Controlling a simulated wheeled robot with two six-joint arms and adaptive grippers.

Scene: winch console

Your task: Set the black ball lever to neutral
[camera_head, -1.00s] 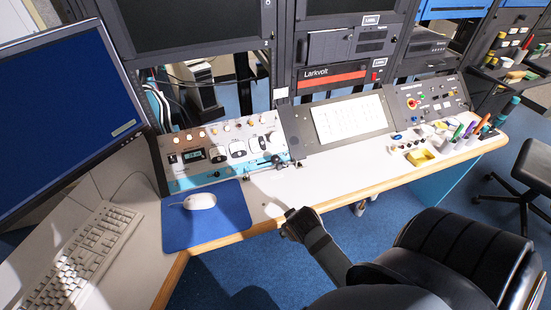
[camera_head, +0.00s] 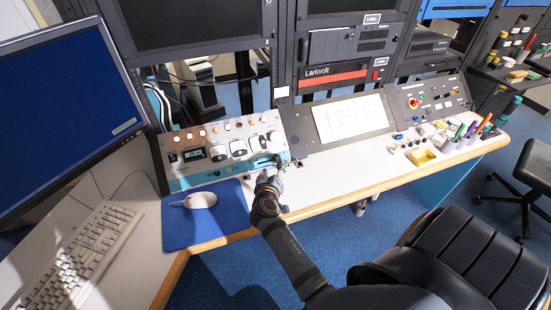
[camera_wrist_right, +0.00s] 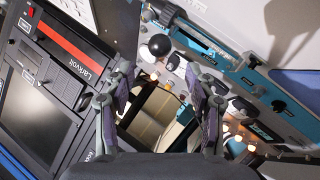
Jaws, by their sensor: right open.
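The black ball lever (camera_wrist_right: 159,46) shows in the right wrist view as a round black knob beside the teal-edged strip of the console. Its shaft and exact position in its travel are hard to tell. In the head view the lever (camera_head: 277,160) is small and dark at the console's lower right corner, just beyond my right gripper (camera_head: 268,178). In the wrist view my right gripper (camera_wrist_right: 160,72) is open, with a finger on each side and nothing held. The ball lies just past the fingertips, roughly between them, with no clear contact. My left gripper is not in view.
The console (camera_head: 185,183) carries knobs, meters and coloured buttons. A blue mat (camera_head: 180,228) with a white mouse (camera_head: 200,200) lies left of my right arm. A sloped panel with a white sheet (camera_head: 350,118) stands to the right. The desk's front strip is mostly clear.

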